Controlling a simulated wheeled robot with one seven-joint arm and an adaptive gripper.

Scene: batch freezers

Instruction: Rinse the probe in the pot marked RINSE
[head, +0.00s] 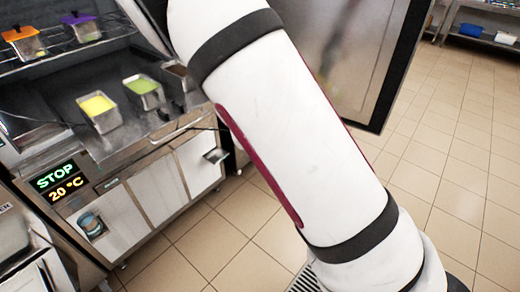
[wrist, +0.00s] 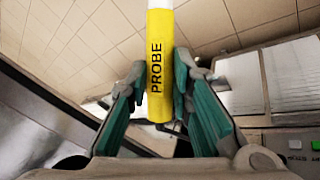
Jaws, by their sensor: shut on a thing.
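The probe (wrist: 160,65) shows in the wrist view as a yellow rod marked PROBE with a white upper part. My gripper (wrist: 158,88) has its teal-padded fingers on both sides of the probe and is shut on it. The probe's far end is cut off by the picture's edge. My gripper and the probe are not seen in the head view, where my white arm fills the middle. No pot with a readable RINSE mark shows in either view. A small bluish pot (head: 91,223) sits in a recess low on the machine front, and I cannot read any mark on it.
A display (head: 60,182) reads STOP and 20 °C. Pans with yellow (head: 98,107) and green (head: 142,88) contents stand on the steel counter. Orange-lidded (head: 20,36) and purple-lidded (head: 80,22) tubs are on the rack above. Tiled floor (head: 460,170) is clear at right.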

